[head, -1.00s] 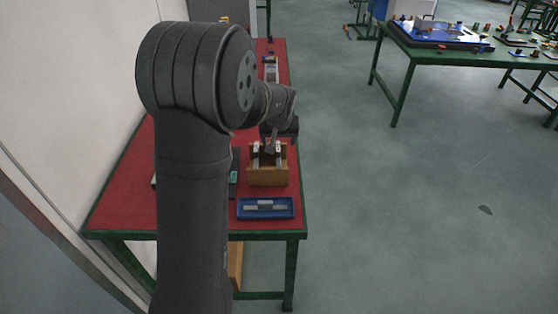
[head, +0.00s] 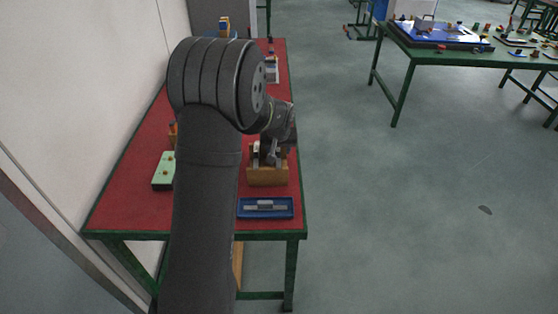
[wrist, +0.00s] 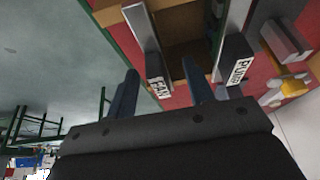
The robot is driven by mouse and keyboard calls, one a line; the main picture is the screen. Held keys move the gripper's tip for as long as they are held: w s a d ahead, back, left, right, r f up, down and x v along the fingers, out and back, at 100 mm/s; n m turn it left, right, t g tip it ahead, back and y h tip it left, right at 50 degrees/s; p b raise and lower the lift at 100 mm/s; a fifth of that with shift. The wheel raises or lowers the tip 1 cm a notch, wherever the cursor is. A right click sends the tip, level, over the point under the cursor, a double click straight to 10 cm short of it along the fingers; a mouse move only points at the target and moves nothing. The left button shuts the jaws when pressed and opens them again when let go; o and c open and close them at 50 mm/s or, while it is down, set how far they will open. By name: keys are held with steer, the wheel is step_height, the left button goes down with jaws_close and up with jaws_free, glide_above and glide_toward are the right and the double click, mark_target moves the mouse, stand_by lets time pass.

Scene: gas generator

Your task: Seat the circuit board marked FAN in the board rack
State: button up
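The board marked FAN (wrist: 157,82) shows in the wrist view as a grey plate with a dark labelled grip end, standing in an open wooden box (wrist: 185,18). A second board, its label apparently reading PUMP (wrist: 237,68), stands at the box's other side. My gripper (wrist: 163,88) is open; the FAN grip shows between its two dark fingers, with a gap on each side and no visible contact. In the head view my gripper (head: 268,157) is over the wooden box (head: 267,177), partly hiding the boards. I cannot tell whether this box is the rack.
A blue tray (head: 242,214) with grey pieces lies in front of the box on the red table (head: 120,205). A pale green block (head: 163,168) sits to the left. My arm hides the middle of the table. Another green-legged table stands at the right, beyond open floor.

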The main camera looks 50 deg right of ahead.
jaws_close()
steer(key=shift+r, duration=4.35)
steer(key=w+a+r, duration=0.5)
steer(key=w+a, duration=0.8)
steer(key=shift+r, duration=0.2)
